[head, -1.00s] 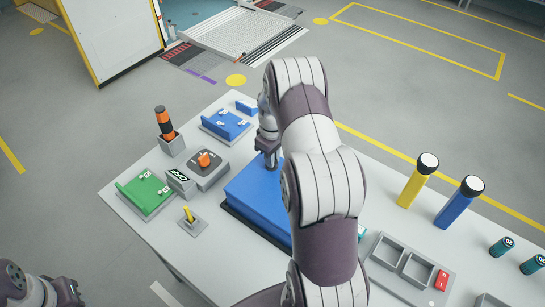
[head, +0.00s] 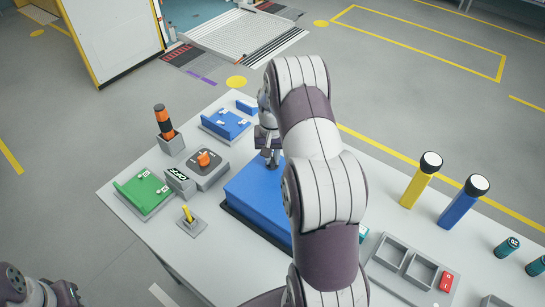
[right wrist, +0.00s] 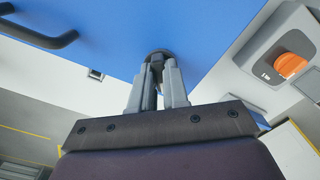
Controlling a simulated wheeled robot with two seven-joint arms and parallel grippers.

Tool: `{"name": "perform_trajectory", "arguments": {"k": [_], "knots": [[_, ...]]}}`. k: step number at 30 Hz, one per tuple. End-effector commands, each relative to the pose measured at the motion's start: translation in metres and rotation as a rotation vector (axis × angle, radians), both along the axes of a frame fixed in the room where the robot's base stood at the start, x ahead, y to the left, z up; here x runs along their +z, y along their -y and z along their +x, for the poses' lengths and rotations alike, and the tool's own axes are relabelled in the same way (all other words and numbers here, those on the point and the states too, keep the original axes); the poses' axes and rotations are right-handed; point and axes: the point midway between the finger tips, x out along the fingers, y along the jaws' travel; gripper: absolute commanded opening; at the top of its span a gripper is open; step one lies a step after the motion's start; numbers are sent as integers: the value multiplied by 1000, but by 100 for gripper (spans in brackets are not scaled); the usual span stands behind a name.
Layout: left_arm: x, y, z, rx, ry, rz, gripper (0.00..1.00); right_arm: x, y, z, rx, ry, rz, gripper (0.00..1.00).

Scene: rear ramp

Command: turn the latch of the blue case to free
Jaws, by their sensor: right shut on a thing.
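The blue case (head: 252,196) lies on the white table, partly behind my right arm in the head view. Its blue face also fills the top of the right wrist view (right wrist: 205,25). A dark round latch (right wrist: 158,54) sits on that face, with my fingertips around it. My right gripper (head: 271,158) is over the far end of the case; in the right wrist view its two grey fingers (right wrist: 157,85) are shut on the latch. The latch's markings are hidden. Part of my left arm shows at the lower left; its fingers are out of frame.
Left of the case are an orange dial (head: 204,159), a green tray (head: 145,193), a yellow lever (head: 188,214) and an orange-black handle (head: 164,122). A blue holder (head: 226,124) lies behind. Yellow (head: 421,181) and blue (head: 462,202) torches stand right.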

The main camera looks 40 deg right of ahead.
Motion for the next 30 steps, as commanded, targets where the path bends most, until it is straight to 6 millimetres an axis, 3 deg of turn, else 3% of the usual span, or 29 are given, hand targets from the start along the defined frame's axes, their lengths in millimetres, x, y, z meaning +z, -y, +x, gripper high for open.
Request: {"name": "perform_trajectory", "arguments": {"k": [15,30], "knots": [[-7,0,0,0,0,0,43,0,1,1,-450,5,-2,0],[-9,0,0,0,0,0,43,1,1,0,-658,3,0,0]]}}
